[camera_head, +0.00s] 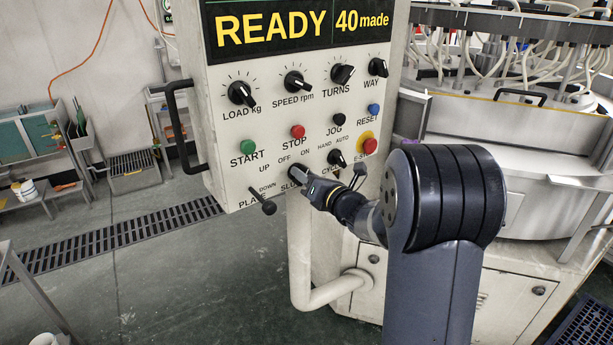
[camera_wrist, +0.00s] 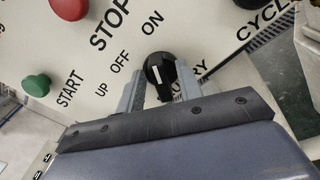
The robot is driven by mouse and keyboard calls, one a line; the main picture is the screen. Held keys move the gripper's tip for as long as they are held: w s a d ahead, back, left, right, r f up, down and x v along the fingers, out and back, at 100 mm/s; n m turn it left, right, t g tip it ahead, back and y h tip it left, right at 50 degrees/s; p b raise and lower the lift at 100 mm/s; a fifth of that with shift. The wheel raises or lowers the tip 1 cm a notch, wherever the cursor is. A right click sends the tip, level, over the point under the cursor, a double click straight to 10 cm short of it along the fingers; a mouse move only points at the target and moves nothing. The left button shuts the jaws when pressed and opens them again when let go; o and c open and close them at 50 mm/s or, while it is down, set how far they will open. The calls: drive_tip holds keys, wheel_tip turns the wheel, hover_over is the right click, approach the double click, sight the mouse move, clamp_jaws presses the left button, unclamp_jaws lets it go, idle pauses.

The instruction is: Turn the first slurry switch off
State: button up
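The slurry switch (camera_wrist: 160,70) is a round black knob with a white mark, on the cream panel below the words OFF and ON. The wrist view shows part of its label, ending in "URRY". I cannot tell surely which word its mark faces. My gripper (camera_wrist: 160,82) is open, with one finger on each side of the knob. Whether the fingers touch it is unclear. In the head view my gripper (camera_head: 304,188) is at the lower edge of the panel and partly covers the switch and its label.
The control panel (camera_head: 230,120) also carries a plate lever (camera_head: 262,201) left of the switch, a cycle knob (camera_head: 337,158) to its right, and a red emergency stop (camera_head: 369,146). Green start (camera_head: 247,147) and red stop (camera_head: 298,131) buttons sit above. A pipe (camera_head: 315,290) runs below.

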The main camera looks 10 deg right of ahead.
clamp_jaws()
drive_tip(key=shift+f+n+b, duration=0.1)
drive_tip(key=shift+n+b, duration=0.2)
drive_tip(key=shift+b, duration=0.35)
drive_tip(key=n+b, duration=0.3)
drive_tip(key=b, duration=0.2)
drive_tip(key=n+b, duration=0.4)
drive_tip(key=b, duration=0.2)
drive_tip(key=n+b, duration=0.4)
drive_tip(key=b, duration=0.1)
drive_tip(key=shift+s+a+b, duration=0.15)
drive_tip(key=shift+a+b, duration=0.15)
drive_tip(key=shift+b, duration=0.05)
drive_tip(key=shift+n, duration=0.3)
